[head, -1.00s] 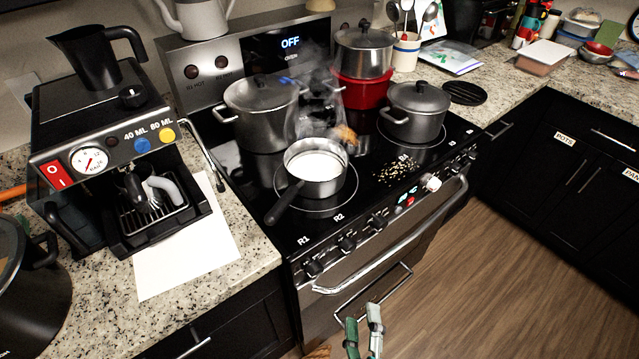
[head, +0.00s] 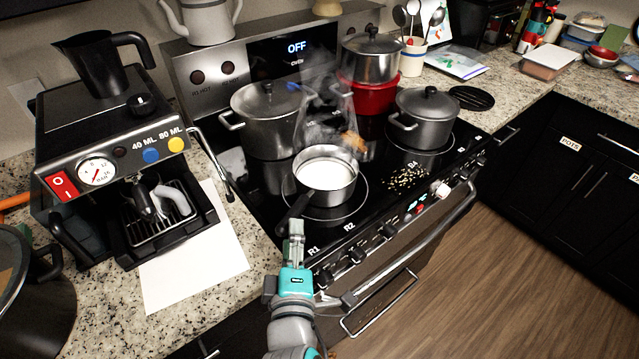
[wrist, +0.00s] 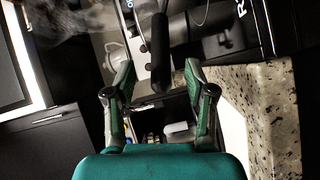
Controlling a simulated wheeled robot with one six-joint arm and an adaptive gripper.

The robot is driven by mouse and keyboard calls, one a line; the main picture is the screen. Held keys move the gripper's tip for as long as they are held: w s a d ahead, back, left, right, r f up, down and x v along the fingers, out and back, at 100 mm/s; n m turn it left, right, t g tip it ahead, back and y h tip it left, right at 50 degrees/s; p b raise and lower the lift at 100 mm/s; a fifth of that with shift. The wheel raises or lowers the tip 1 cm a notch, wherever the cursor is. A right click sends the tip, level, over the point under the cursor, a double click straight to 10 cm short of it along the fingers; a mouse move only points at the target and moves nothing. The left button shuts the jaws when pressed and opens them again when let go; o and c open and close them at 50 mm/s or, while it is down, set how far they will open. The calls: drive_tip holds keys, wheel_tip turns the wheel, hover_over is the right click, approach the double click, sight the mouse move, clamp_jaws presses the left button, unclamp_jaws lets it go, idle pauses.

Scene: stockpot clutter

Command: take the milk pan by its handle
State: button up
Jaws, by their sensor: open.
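The milk pan (head: 336,197) is a small steel pan with white liquid in it, standing on a front burner of the black stove. Its black handle (head: 297,208) points toward the front left corner of the stove. My gripper (head: 296,228) is at the handle's near end in the head view and hides part of it. In the wrist view my gripper (wrist: 158,75) is open, and the dark handle (wrist: 160,50) shows in the gap between the two fingers, with space on both sides. I cannot tell how far the fingers reach along it.
A lidded stockpot (head: 262,110) stands behind the pan with steam nearby. Another lidded pot (head: 424,118) is at the right, and a steel pot (head: 371,60) sits on a red pot (head: 369,92). A coffee machine (head: 120,170) is on the left counter. Loose bits (head: 408,180) lie on the stove.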

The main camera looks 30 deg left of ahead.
sight(290, 217)
drive_tip(key=shift+a+x, duration=0.25)
drive_tip(key=shift+x, duration=2.6)
drive_tip(key=shift+s+r, duration=0.15)
drive_tip(key=shift+s, duration=0.05)
clamp_jaws()
